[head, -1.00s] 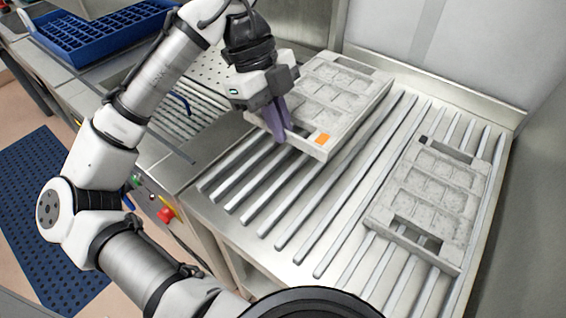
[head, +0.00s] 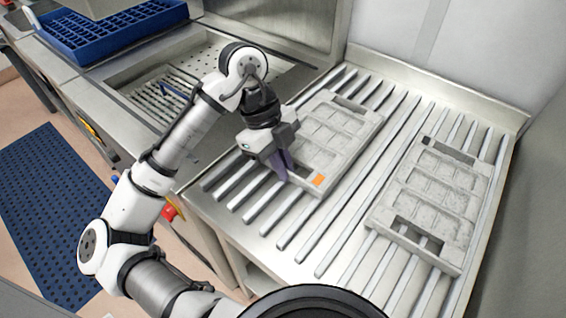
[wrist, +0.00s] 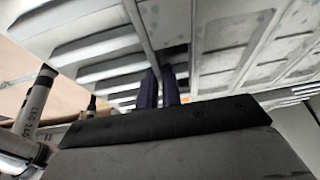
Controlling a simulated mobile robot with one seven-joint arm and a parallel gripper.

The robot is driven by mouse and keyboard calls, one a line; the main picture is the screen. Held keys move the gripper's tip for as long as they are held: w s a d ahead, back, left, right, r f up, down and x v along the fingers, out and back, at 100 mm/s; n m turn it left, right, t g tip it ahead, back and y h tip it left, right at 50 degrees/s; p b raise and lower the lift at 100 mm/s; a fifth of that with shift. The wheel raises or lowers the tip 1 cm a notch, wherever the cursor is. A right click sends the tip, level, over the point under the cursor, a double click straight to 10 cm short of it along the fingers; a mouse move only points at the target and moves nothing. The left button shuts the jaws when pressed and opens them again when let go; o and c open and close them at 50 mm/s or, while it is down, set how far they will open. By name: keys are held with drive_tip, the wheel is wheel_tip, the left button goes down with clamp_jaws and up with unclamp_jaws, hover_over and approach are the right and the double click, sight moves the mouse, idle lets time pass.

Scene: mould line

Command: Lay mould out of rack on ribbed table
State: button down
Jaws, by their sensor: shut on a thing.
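A grey mould (head: 338,135) with square cavities and an orange mark near its front corner lies flat over the ribs of the ribbed table (head: 262,228), on the left half. My gripper (head: 283,172) is shut on the near left end of this mould. In the wrist view the two purple fingers (wrist: 160,88) are close together at the mould's edge (wrist: 235,50). Whether the mould rests fully on the ribs is hard to tell. A second grey mould (head: 432,200) with a dark mark lies on the right half of the table. The rack is not clearly seen.
A steel sink (head: 190,80) with a perforated area is behind left, with a blue crate (head: 110,35) beyond it. A steel wall stands behind the table. A red knob (head: 170,212) is on the table's front side. Bare ribs lie between the moulds.

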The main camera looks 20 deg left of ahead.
drive_tip(key=shift+s+f+b, duration=0.1)
drive_tip(key=shift+f+b, duration=0.25)
drive_tip(key=shift+f, duration=0.15)
drive_tip(key=c, duration=1.6)
unclamp_jaws()
drive_tip(key=shift+f, duration=0.1)
drive_tip(key=shift+d+p+v, duration=0.2)
drive_tip(key=shift+p+v, duration=5.1)
drive_tip(key=shift+v, duration=1.35)
